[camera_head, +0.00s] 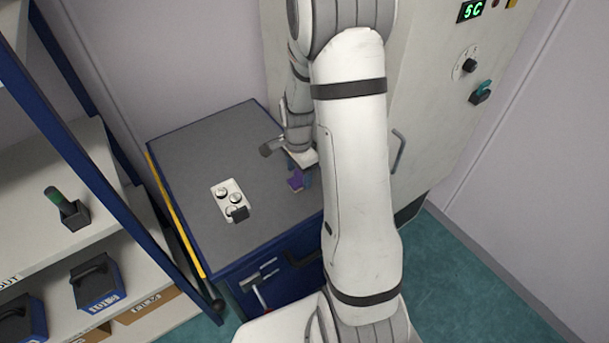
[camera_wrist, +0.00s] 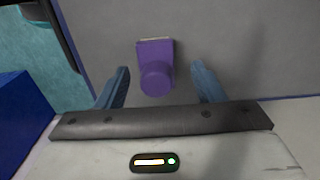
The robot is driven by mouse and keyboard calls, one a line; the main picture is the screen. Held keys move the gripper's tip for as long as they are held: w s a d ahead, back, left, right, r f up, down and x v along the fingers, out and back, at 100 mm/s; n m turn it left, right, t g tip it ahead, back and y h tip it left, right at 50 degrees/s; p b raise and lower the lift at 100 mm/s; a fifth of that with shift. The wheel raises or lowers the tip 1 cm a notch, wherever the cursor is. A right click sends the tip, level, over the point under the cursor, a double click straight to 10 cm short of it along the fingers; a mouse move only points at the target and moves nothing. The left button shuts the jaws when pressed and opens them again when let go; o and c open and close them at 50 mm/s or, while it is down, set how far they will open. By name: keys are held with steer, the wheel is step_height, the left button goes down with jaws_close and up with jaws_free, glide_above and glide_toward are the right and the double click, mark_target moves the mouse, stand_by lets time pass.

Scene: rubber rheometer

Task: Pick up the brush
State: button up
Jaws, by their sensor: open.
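A purple object that looks like the brush (camera_wrist: 156,71) lies on the grey cabinet top, with a rounded knob toward my gripper and a thin pale strip at its far edge. In the wrist view my gripper (camera_wrist: 161,67) is open, with one blue finger on each side of the brush. There is a gap on both sides, wider on the right. In the head view the purple brush (camera_head: 295,181) shows just below my gripper (camera_head: 302,174), partly hidden by it.
The grey cabinet top (camera_head: 190,150) carries a white tray (camera_head: 229,192) with several round metal pieces and a dark block. A shelf rack (camera_head: 100,185) with a green-handled item (camera_head: 62,205) and dark bins stands left. A tall pale machine (camera_head: 425,100) stands behind my arm.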

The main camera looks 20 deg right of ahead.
steer(key=shift+f, duration=0.5)
steer(key=c, duration=1.1)
step_height(320, 180, up, 10)
steer(key=shift+r+b, duration=0.1)
steer(key=shift+b, duration=0.3)
